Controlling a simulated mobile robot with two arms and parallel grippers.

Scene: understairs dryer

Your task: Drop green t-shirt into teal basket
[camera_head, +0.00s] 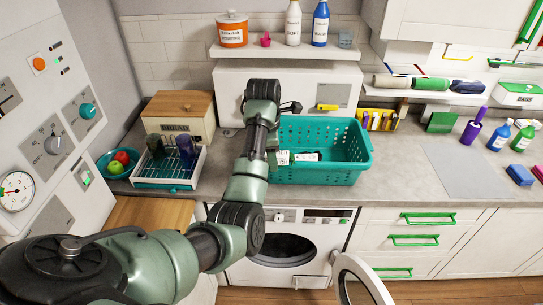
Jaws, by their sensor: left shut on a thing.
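The teal basket (345,172) stands on the counter, with perforated walls. My left arm reaches up past its left side. I cannot make out a green t-shirt there. My right gripper is not in view.
A bread box (178,116) and a dish rack (170,168) stand left of my arm. A shelf (285,50) with bottles hangs above the basket. Rolled cloths, one green (431,84), lie on the right shelf. A grey mat (465,168) lies bare. The front-loader door (360,278) is open.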

